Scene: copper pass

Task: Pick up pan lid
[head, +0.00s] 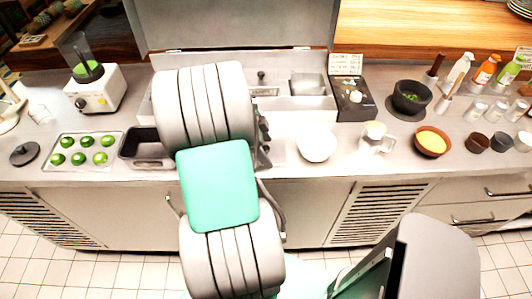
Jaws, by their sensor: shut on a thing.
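My gripper (263,138) shows only as dark parts at the right edge of my own arm, low over the front of the steel pan unit. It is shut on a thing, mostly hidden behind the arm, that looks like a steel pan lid. Another steel lid with a dark knob (262,77) lies in the back row of the unit. A dark round lid with a knob (24,153) lies on the counter at the far left, well away from my gripper.
A tray of green items (60,168) and a dark empty pan (145,150) stand left of my arm. A white bowl (316,143), a glass jug (375,138) and an orange bowl (432,141) stand to the right. Bottles crowd the right end.

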